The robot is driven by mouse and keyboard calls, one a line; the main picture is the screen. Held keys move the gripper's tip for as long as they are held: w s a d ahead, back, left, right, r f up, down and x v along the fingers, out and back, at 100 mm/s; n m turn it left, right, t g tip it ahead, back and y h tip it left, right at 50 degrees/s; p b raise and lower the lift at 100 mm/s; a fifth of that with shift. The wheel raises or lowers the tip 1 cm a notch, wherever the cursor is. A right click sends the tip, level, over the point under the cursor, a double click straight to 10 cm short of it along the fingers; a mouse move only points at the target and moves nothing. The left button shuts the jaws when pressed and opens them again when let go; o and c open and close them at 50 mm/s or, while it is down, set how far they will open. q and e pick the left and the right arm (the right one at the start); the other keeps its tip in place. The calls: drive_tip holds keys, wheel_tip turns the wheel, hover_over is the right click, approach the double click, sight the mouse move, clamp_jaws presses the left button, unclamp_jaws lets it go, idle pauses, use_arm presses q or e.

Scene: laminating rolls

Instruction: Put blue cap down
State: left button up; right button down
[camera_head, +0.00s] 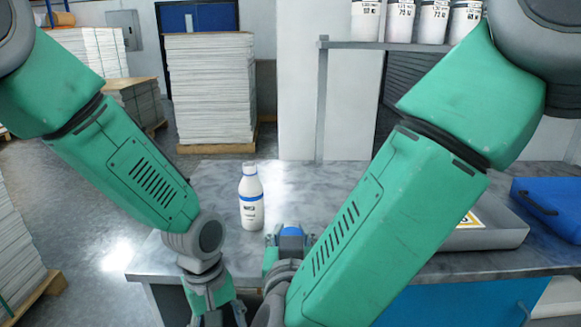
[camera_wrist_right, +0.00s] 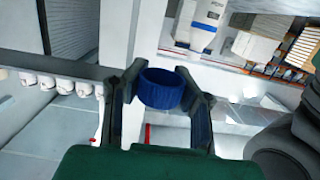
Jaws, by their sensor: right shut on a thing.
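The blue cap (camera_wrist_right: 163,90) is held between the two fingers of my right gripper (camera_wrist_right: 160,85) in the wrist view. In the head view the blue cap (camera_head: 291,231) shows at the tip of my right gripper (camera_head: 289,239), over the grey marbled table (camera_head: 325,185). I cannot tell whether the cap touches the tabletop. My left gripper (camera_head: 220,314) is at the bottom edge of the head view, in front of the table; its fingertips are cut off.
A white bottle with a blue band (camera_head: 251,197) stands upright on the table, behind and left of the cap. The table's back middle is clear.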

sight(291, 233)
use_arm(q)
drive_tip(key=w+d+r+n, duration=0.2)
drive_tip(key=d+r+n, duration=0.15)
drive_tip(key=r, duration=0.65)
drive_tip(key=w+d+r+n+t+y, duration=0.1)
drive_tip(key=d+r+n, duration=0.3)
drive_tip(key=r, duration=0.6)
drive_tip(key=w+d+r+n, duration=0.25)
drive_tip(key=d+r, duration=0.25)
drive_tip(key=r, duration=0.5)
use_arm(e)
drive_tip(key=shift+d, duration=0.15)
use_arm(q)
wheel_tip(291, 233, down, 12)
drive_tip(key=shift+s+f, duration=0.1)
drive_tip(key=c, duration=1.2)
clamp_jaws()
use_arm(e)
drive_tip(key=c, duration=1.2)
unclamp_jaws()
